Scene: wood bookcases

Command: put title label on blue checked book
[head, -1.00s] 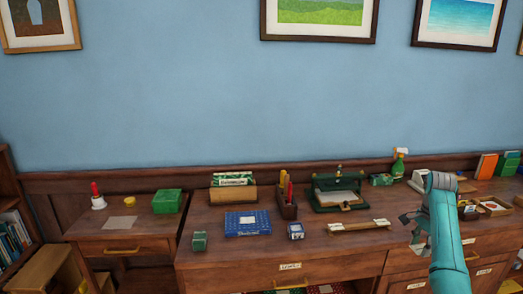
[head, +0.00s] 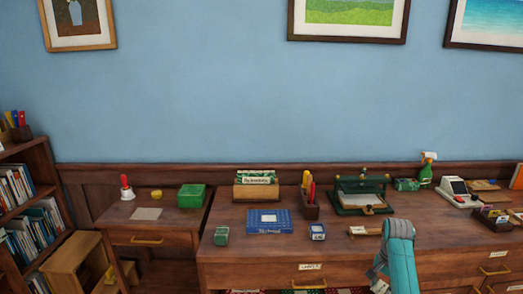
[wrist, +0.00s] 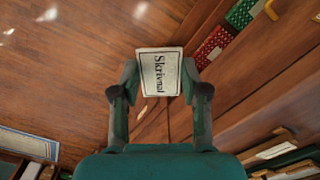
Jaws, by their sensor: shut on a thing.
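The blue checked book (head: 270,227) lies flat on the wooden desk, left of the middle in the head view. A pale rectangle shows on its cover and white lettering along its front edge. My gripper (wrist: 160,76) is shut on a white title label (wrist: 160,88), gripped by its two side edges between the fingertips. The label has a dark border and reads "Skrivnat", running sideways in the wrist view. In the head view my gripper (head: 379,280) is low at the desk's front, right of the book and apart from it; the label is hard to make out there.
A small green box (head: 221,236) and a small blue-and-white box (head: 317,232) flank the book. Behind stand a wooden box (head: 256,191), a pen holder (head: 309,205) and a green press (head: 361,196). A wooden bar (head: 363,231) lies partly behind my arm.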

